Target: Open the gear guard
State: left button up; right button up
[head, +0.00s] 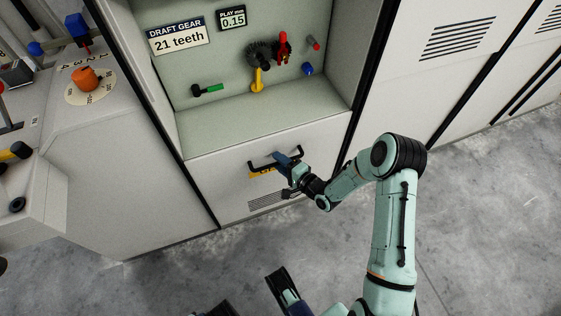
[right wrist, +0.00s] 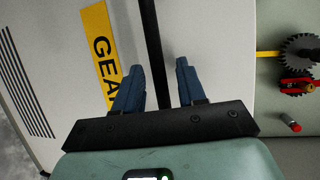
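The gear guard (head: 222,184) is a pale panel on the machine front, with a black bar handle (head: 258,164) and a yellow label (head: 262,174) partly covered by my gripper. The panel stands below an open recess where gears show uncovered. My right gripper (head: 279,157) is at the handle. In the right wrist view, the dark handle bar (right wrist: 151,35) runs between the blue fingers of my right gripper (right wrist: 157,78). The fingers are apart, with a clear gap on the right side of the bar.
The recess holds a dark gear (head: 259,52), a red part (head: 283,46), a yellow lever (head: 257,80) and a green-handled tool (head: 210,89). A draft gear sign (head: 178,36) hangs above. An orange knob (head: 86,78) stands at left. The grey floor (head: 170,285) in front is clear.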

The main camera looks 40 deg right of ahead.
pick_arm(q)
jog(key=r+p, duration=0.1)
jog(key=d+r+p, duration=0.1)
jog(key=r, duration=0.1)
jog(key=d+r+p, duration=0.1)
jog(key=shift+w+r, duration=0.3)
jog(key=shift+r, duration=0.05)
pick_arm(e)
jog(key=v, duration=1.3)
jog(key=shift+s, duration=0.15)
